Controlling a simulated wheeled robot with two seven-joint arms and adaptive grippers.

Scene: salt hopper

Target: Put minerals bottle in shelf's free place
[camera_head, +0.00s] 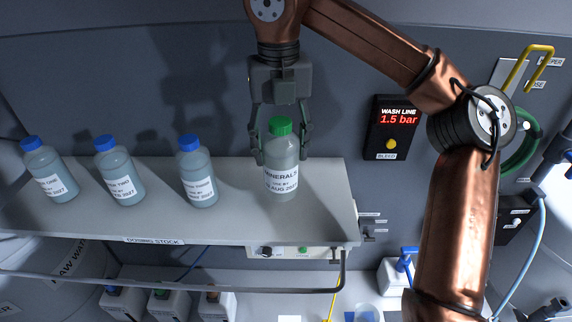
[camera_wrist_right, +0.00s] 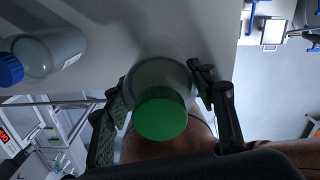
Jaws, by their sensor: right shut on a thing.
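The minerals bottle (camera_head: 281,172) has a green cap and a white label, and stands upright at the right part of the shelf (camera_head: 140,226). It appears to rest on the shelf or be just at its surface; I cannot tell which. My right gripper (camera_head: 283,148) comes from above with its fingers on both sides of the bottle, shut on it. The green-capped bottle (camera_wrist_right: 160,105) also shows between the fingers in the wrist view. My left gripper is not in view.
Blue-capped bottles (camera_head: 50,175), (camera_head: 120,176), (camera_head: 198,177) stand in a row on the shelf to the left. A rail runs below the shelf front. A wash line display (camera_head: 391,127) is on the wall at right. The shelf's right end is bare.

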